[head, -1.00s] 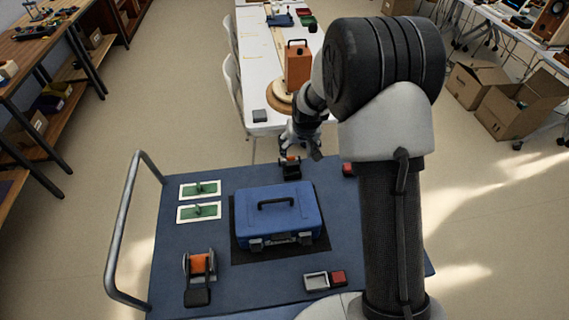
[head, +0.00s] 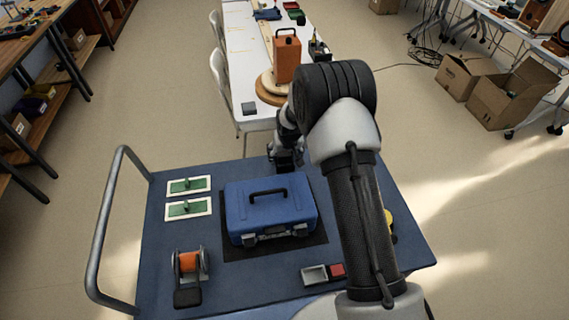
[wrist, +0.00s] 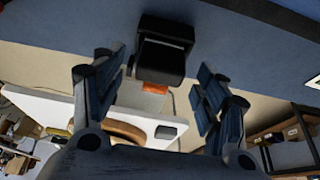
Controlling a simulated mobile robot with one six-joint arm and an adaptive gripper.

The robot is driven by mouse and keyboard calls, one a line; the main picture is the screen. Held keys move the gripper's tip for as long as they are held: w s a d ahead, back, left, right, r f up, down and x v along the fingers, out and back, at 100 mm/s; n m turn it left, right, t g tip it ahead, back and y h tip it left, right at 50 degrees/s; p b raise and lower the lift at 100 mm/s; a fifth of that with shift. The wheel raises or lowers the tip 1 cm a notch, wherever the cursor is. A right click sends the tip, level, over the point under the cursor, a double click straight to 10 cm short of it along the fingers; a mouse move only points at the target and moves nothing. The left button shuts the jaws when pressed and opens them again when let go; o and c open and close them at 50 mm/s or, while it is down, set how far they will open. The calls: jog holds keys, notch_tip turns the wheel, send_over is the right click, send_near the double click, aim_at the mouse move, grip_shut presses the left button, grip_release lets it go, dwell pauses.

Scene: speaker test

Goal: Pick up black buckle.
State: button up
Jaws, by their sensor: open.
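My gripper (wrist: 157,78) is open, with one finger on either side in the picture and the buckle between and beyond the fingertips. I see no contact between fingers and buckle. In the head view my gripper (head: 286,158) is at the cart's far edge and hides most of the buckle. Another black piece (head: 188,298) is joined to an orange spool (head: 189,262) at the cart's front left.
A blue toolbox (head: 270,208) stands on a dark mat mid-cart, close to my gripper. Two green-and-white plates (head: 188,208) lie left of it. A grey tray (head: 314,274) and red block (head: 337,271) are in front. A white table (head: 258,75) stands beyond the cart.

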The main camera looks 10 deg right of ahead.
jog(key=shift+x, duration=0.75)
jog(key=shift+c, duration=0.2)
jog(key=c, duration=1)
jog(key=shift+r, duration=0.15)
jog(key=shift+c, duration=0.2)
